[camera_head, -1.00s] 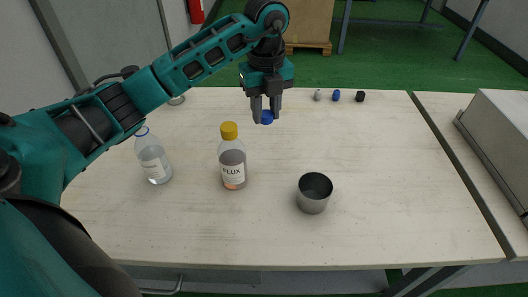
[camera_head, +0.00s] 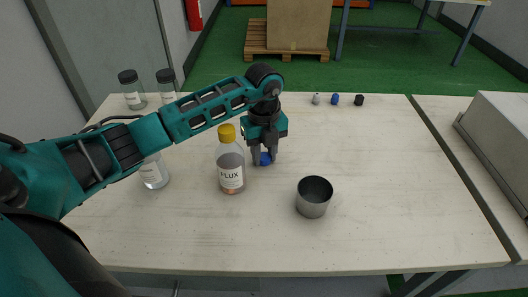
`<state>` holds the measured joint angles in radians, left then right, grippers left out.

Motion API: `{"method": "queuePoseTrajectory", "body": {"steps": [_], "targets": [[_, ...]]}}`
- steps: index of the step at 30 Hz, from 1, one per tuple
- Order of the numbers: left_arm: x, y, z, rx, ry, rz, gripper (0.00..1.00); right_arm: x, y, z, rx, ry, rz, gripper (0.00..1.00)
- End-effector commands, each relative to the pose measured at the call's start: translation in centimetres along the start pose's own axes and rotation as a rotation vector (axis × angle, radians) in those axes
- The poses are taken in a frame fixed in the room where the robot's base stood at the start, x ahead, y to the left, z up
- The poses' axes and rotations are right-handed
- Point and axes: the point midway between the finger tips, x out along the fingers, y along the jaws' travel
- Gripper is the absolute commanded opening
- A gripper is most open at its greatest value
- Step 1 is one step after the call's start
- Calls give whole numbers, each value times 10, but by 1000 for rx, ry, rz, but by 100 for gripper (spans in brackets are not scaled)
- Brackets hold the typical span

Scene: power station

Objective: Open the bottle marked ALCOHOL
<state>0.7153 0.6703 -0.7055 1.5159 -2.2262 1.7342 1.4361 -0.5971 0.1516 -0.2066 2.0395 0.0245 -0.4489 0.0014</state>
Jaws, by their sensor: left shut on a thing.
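My left gripper (camera_head: 263,158) is shut on a small blue cap (camera_head: 265,159), low over the table or at its surface, just right of the FLUX bottle; I cannot tell whether the cap touches the table. A clear bottle with a white label (camera_head: 153,173) stands at the left, its upper part hidden behind my left arm. Its label is too small to read, so I cannot confirm the word ALCOHOL. The clear FLUX bottle (camera_head: 230,171) stands upright with its yellow cap on. My right gripper is not in view.
An open metal cup (camera_head: 314,196) stands right of the FLUX bottle. Two dark-lidded jars (camera_head: 132,92) stand at the back left. Three small caps, grey, blue (camera_head: 336,99) and black, lie at the back edge. The table's (camera_head: 400,170) right half is clear up to a grey box (camera_head: 500,150).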

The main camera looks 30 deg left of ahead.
Motion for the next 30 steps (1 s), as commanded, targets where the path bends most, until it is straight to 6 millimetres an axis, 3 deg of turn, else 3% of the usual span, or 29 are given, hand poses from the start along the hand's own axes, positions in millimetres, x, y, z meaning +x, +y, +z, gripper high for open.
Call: {"method": "queuePoseTrajectory", "body": {"steps": [5,6,13,23,30], "targets": [[4,0,0,0,0,0,0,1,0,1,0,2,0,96],[3,0,0,0,0,-1,36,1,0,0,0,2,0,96],[2,0,0,0,0,0,57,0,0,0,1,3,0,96],[-5,0,0,0,-1,-1,57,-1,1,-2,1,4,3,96],[-50,-1,1,0,-3,-4,57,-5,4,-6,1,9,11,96]]}}
